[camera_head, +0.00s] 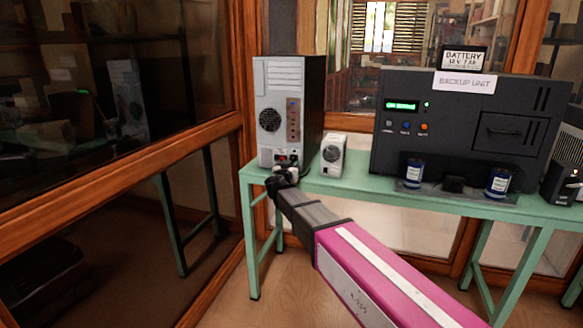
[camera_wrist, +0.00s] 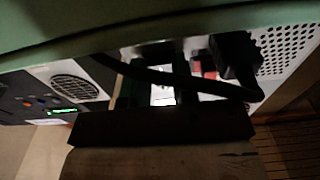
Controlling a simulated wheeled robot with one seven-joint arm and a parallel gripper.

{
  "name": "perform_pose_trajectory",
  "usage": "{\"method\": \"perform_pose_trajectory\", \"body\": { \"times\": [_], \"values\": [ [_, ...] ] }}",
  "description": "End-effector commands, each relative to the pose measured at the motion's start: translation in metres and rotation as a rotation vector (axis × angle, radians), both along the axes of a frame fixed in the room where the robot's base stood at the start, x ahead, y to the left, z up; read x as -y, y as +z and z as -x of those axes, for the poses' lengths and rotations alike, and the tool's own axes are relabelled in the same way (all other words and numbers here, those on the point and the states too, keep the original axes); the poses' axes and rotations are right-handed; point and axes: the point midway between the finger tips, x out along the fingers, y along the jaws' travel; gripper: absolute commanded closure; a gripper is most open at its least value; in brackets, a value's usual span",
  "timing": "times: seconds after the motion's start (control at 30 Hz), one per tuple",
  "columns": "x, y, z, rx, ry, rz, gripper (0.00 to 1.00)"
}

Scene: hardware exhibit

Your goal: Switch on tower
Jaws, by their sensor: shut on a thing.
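The grey computer tower (camera_head: 290,100) stands at the left end of the green table with its back panel facing me. A black power plug (camera_wrist: 235,55) sits in its back, and its black cable (camera_wrist: 180,82) runs across in front of my fingers. A red switch (camera_wrist: 209,66) shows beside the plug. My gripper (camera_head: 282,170) is at the tower's lower back, near the sockets; it also shows in the wrist view (camera_wrist: 160,80). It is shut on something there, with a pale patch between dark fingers. Shadow and the cable hide exactly what is held.
A small white box (camera_head: 333,155) stands just right of the tower. Farther right are the dark backup unit (camera_head: 450,120) and two blue cans (camera_head: 414,173) on the green table (camera_head: 350,184). Glass walls with wooden frames (camera_head: 130,160) close off the left and back.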

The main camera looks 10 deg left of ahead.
Motion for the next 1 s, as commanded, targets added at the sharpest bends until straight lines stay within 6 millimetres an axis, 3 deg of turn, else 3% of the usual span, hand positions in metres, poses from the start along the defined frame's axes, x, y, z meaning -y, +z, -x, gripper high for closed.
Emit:
{"method": "perform_pose_trajectory", "body": {
  "times": [0.5,0.53,0.6,0.87,1.0],
  "values": [
    [0.000,-0.002,-0.001,0.060,0.001,0.004,0.98],
    [0.000,-0.002,-0.001,0.060,0.002,0.004,0.65],
    [0.000,-0.002,-0.001,0.059,0.002,0.004,0.49],
    [0.000,-0.001,0.000,0.059,0.001,0.005,0.49],
    [0.000,-0.002,0.009,0.059,0.002,0.005,0.49]
  ]
}}
